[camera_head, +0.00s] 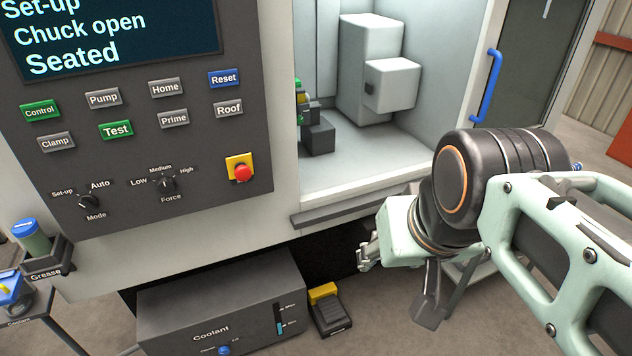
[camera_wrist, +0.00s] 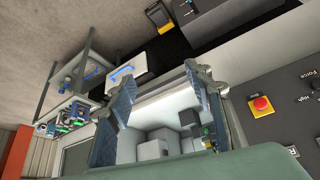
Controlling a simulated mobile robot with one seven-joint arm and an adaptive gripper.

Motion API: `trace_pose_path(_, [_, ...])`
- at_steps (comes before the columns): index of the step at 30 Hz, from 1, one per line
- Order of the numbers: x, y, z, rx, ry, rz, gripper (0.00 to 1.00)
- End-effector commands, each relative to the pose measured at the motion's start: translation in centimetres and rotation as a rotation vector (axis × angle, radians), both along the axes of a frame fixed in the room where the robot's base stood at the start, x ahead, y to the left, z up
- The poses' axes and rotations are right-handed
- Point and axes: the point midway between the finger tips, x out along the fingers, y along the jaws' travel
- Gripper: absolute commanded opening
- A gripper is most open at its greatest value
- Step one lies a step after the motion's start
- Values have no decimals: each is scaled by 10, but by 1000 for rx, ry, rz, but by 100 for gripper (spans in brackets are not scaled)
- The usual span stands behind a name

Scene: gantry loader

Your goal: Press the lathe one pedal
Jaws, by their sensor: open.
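The foot pedal (camera_head: 328,310), black with a yellow hood, sits on the floor just right of the grey coolant box. It also shows at the top of the wrist view (camera_wrist: 158,16). I cannot read a lathe number on it. My gripper (camera_head: 364,256) is in front of the machine, above the floor, up and to the right of the pedal in the head view, and apart from it. In the wrist view its two fingers (camera_wrist: 160,78) are spread with nothing between them.
The coolant box (camera_head: 222,305) stands under the control panel (camera_head: 130,150), whose screen reads "Set-up, Chuck open, Seated". A red emergency button (camera_head: 243,173) is on the panel. The machine's sill (camera_head: 350,208) juts out above the pedal. A wheeled table (camera_wrist: 70,85) stands nearby.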

Motion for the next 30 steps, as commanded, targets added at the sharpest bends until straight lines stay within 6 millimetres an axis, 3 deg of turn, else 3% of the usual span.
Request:
trace_pose_path(5, [0,0,0,0,0,0,46])
trace_pose_path(18, [0,0,0,0,0,0,0])
trace_pose_path(30, [0,0,0,0,0,0,0])
